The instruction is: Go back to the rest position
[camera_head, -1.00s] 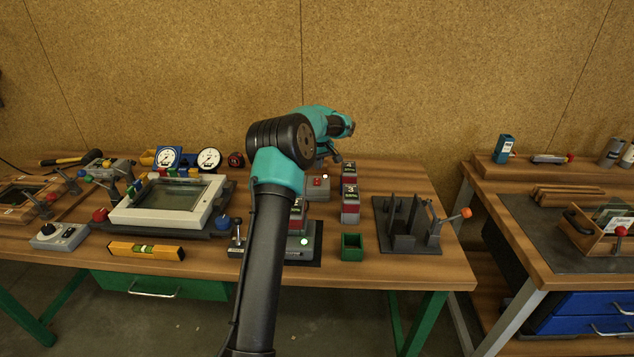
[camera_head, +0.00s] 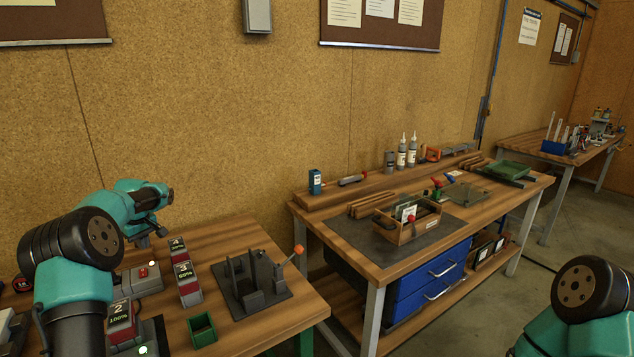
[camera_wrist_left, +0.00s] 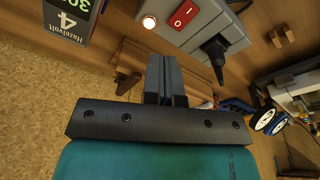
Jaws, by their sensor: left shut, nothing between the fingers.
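My left gripper shows in the left wrist view (camera_wrist_left: 165,80) with its two fingers together and nothing between them. In the head view the left gripper (camera_head: 152,232) hangs over the back of the left bench, partly hidden by its own wrist. It is above and behind the grey box with a red switch (camera_head: 142,278), apart from it as far as I can tell. In the wrist view the box with the red switch (camera_wrist_left: 205,25) is at the top. My right arm shows only as a joint at the lower right of the head view; its gripper is out of view.
A second bench with a wooden tote (camera_head: 408,226) stands further right.

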